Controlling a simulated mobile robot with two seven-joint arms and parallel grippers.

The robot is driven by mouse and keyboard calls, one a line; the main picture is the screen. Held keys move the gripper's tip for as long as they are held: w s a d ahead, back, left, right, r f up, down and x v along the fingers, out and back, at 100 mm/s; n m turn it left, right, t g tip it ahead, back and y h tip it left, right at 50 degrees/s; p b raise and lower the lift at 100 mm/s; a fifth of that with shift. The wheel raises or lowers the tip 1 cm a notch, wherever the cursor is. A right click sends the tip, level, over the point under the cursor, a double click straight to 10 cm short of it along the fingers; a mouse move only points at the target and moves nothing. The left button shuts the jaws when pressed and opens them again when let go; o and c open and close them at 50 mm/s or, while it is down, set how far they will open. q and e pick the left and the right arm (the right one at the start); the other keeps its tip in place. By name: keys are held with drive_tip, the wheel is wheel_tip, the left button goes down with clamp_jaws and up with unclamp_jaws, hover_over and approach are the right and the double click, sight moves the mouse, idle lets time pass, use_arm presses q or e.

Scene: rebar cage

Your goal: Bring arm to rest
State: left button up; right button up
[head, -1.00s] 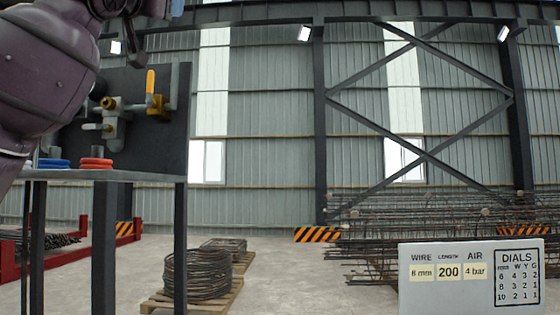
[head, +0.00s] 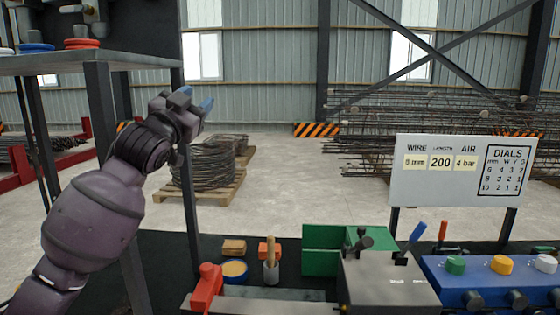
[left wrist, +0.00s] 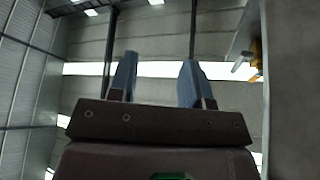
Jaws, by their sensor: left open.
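My left arm comes in from the left in the head view, and its gripper (head: 196,101) is raised in front of the shelf's post, pointing up and to the right. Its two blue fingertips stand apart. The gripper is well above the dark bench (head: 215,243) and touches nothing that I can see. My right gripper is in neither view.
A shelf (head: 80,64) with red rings (head: 82,44) and blue rings (head: 36,47) stands at left. On the bench are a red clamp (head: 207,288), a green box (head: 322,262), a grey machine (head: 390,287) and a blue dial panel (head: 480,280). A sign (head: 455,172) stands behind them.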

use_arm(q)
drive_tip(key=s+a+f+n+g+y, duration=0.1)
drive_tip(key=s+a+f, duration=0.15)
drive_tip(key=f, duration=0.95)
drive_tip(key=s+a+f+n+g+y, duration=0.15)
drive_tip(key=s+f, duration=0.25)
drive_tip(key=f, duration=0.9)
drive_tip(key=s+a+f+n+g+y, duration=0.15)
drive_tip(key=s+f, duration=0.25)
drive_tip(key=f, duration=0.8)
drive_tip(key=s+a+f+n+g+y, duration=0.2)
drive_tip(key=s+f, duration=1.1)
drive_tip(key=s+a+f+n+g+y, duration=0.2)
drive_tip(key=s+f+n+g, duration=0.1)
drive_tip(key=s+f, duration=1.1)
drive_tip(key=shift+s+a+g, duration=0.15)
drive_tip(key=shift+a+g, duration=0.15)
